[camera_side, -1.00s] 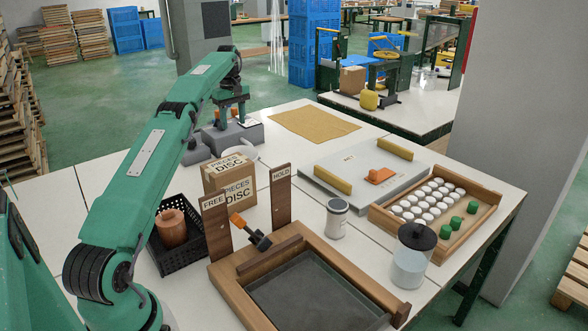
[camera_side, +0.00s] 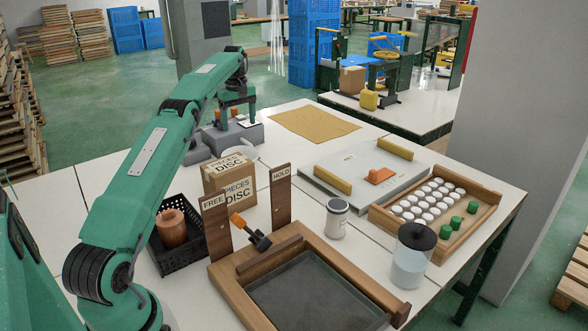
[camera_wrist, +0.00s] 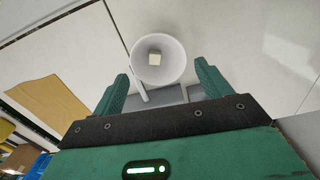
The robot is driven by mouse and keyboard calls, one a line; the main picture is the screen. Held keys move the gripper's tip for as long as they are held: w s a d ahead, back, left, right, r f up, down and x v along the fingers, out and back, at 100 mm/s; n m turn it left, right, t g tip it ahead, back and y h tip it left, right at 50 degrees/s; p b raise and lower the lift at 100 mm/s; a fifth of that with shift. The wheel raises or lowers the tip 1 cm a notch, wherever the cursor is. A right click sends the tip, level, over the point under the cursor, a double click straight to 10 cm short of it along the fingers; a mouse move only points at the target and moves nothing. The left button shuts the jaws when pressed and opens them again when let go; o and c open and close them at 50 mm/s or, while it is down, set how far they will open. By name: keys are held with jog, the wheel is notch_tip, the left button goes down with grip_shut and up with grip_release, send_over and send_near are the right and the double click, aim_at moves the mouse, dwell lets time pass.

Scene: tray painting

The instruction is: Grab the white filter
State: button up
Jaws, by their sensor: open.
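The white filter (camera_wrist: 172,47) shows in the wrist view as a round white cone seen from above, with a small pale square at its centre and thin white legs below its rim. It lies just beyond and between the fingertips, with no contact that I can see. In the side view a white rounded rim (camera_side: 247,153), apparently the same filter, is partly hidden behind the cardboard box. My gripper (camera_side: 238,122) is over the grey block there; it is open and empty, and both green fingers show in the wrist view (camera_wrist: 160,78).
The cardboard disc box (camera_side: 229,183) stands close in front of the filter. The grey block (camera_side: 247,134) is under my gripper. A yellow sheet (camera_side: 313,123) lies flat to the right. A black basket (camera_side: 172,261), wooden posts and a framed tray (camera_side: 228,286) fill the front.

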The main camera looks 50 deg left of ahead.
jog(key=w+d+f+m, duration=0.1)
jog(key=w+d+m, duration=0.4)
jog(key=d, duration=0.6)
jog(key=m, duration=0.8)
send_over(337, 204)
notch_tip(337, 204, down, 4)
jog(key=shift+d+f, duration=0.1)
jog(key=shift+f, duration=4.05)
jog(key=c, duration=1.1)
